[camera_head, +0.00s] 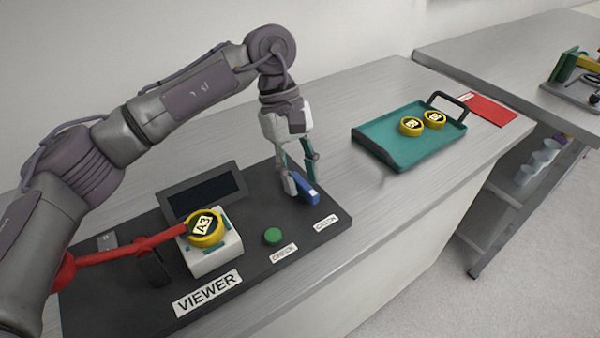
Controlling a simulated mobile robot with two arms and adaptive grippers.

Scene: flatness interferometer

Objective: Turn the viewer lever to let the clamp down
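The viewer (330,222) is a dark base on the bench. A yellow disc marked A3 (206,230) sits on its white block (218,262). A red clamp arm (130,250) reaches from the left to the disc's left edge; I cannot tell whether it touches. The blue lever (309,193) is at the base's right end, behind the right-hand label. My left gripper (301,184) is down at the lever, one finger at each side of it. Whether the fingers press on it is unclear. My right gripper is out of view.
A dark screen (204,193) stands behind the block, and a green button (272,236) is at its right. A teal tray (390,156) with two yellow discs (411,126) and a red mat (488,110) lie farther right. The bench front (400,195) is clear.

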